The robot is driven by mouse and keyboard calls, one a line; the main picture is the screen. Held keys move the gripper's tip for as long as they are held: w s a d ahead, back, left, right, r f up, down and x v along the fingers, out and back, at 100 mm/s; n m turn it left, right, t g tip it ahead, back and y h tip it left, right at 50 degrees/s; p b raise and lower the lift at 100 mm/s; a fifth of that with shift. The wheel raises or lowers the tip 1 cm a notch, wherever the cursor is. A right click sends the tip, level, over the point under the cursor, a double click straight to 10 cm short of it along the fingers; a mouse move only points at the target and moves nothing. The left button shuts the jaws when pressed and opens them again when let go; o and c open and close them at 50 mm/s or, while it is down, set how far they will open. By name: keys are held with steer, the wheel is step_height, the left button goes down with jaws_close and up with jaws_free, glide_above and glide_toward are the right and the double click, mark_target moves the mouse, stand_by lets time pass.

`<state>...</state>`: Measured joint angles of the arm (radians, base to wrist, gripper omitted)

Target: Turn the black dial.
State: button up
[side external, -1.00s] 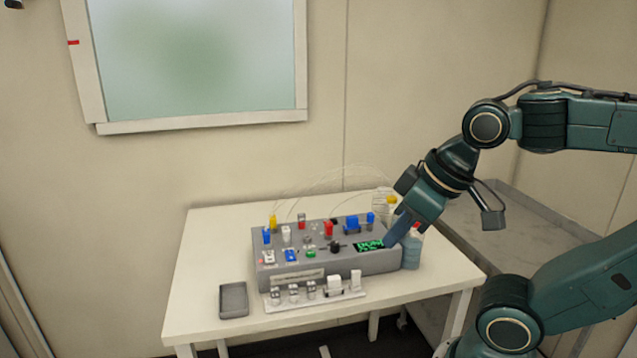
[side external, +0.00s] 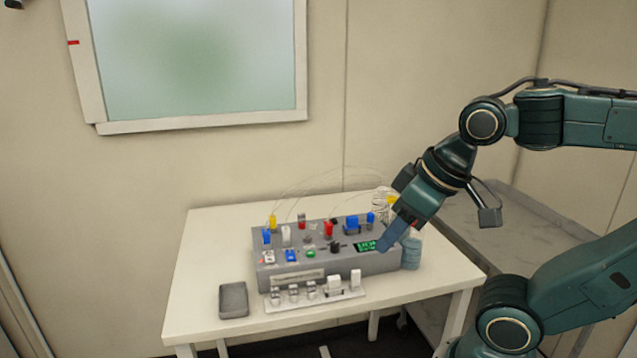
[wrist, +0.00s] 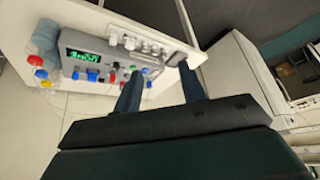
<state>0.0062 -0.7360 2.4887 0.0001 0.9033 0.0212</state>
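The black dial (side external: 335,246) stands on the sloped top of a grey control box (side external: 330,270), just left of the green lit display (side external: 365,247) in the side view. My gripper (side external: 386,244) is over the right end of the box, right of the dial and apart from it. Its finger covers the right edge of the display. In the wrist view my gripper (wrist: 160,69) has its two fingers apart with nothing between them. The box and its display (wrist: 83,57) show there too, but the dial is too small to tell with certainty.
Coloured knobs and switches crowd the box around the dial. A bottle (side external: 411,253) stands at its right end. A rack of small vials (side external: 312,297) and a grey tray (side external: 233,300) lie in front on the white table (side external: 205,232). Thin tubes arch behind.

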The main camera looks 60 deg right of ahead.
steer(key=w+d+r+m+g, duration=0.2)
steer(key=w+d+m, duration=0.1)
steer(key=w+m, duration=0.35)
steer(key=m+g, duration=0.4)
steer(key=m, duration=1.2)
glide_above(335, 243)
step_height(335, 243, down, 7)
steer(key=shift+w+d, duration=0.1)
step_height(335, 243, down, 14)
steer(key=shift+r, duration=0.15)
jaws_close()
